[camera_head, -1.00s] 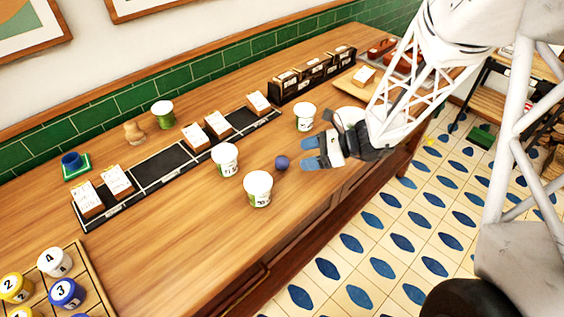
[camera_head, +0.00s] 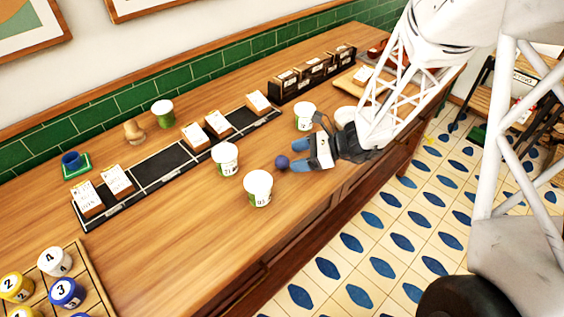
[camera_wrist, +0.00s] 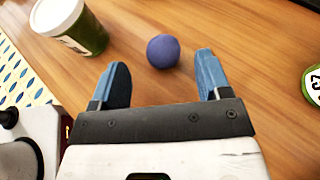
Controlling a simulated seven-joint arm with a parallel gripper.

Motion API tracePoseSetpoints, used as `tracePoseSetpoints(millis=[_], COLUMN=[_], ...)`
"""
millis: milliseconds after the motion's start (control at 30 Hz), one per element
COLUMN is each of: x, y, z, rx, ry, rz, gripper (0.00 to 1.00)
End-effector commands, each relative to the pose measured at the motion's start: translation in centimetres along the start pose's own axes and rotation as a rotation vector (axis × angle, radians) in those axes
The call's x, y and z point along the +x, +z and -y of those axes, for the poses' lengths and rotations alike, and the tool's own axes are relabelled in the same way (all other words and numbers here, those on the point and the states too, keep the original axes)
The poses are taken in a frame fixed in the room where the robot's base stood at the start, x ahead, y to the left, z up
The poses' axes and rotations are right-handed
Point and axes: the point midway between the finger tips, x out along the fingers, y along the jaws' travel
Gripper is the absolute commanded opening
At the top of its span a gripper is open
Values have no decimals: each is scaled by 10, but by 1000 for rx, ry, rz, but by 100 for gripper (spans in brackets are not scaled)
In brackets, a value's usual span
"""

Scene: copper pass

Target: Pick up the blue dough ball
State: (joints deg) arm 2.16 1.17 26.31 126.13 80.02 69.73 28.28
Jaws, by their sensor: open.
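The blue dough ball (camera_head: 282,162) lies on the wooden counter, just left of my gripper and right of two white-and-green cups. It also shows in the wrist view as a purplish-blue ball (camera_wrist: 163,51), ahead of the fingertips and roughly midway between them. My gripper (camera_head: 298,156) is low over the counter with its two blue fingers pointing left toward the ball. In the wrist view my gripper (camera_wrist: 160,75) is open and empty. Whether the near finger touches the ball cannot be told from the head view.
A near cup (camera_head: 258,189) and a second cup (camera_head: 225,159) stand left of the ball; another cup (camera_head: 305,116) stands behind my gripper. A black tray (camera_head: 165,168) with card blocks runs along the back. A wooden rack (camera_head: 88,277) holds numbered pots at front left.

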Motion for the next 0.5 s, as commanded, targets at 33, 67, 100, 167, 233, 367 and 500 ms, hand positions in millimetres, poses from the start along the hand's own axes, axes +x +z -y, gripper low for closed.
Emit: tracePoseSetpoints(millis=[33, 67, 100, 167, 233, 367, 500], x=[2, 3, 5, 10, 15, 28, 40], y=[0, 0, 0, 1, 1, 2, 2], z=[0, 0, 0, 0, 0, 1, 2], rx=[0, 0, 0, 0, 0, 0, 0], ry=[1, 1, 2, 3, 3, 3, 2], rz=[0, 0, 0, 0, 0, 0, 0], gripper=[70, 70, 70, 70, 70, 70, 70])
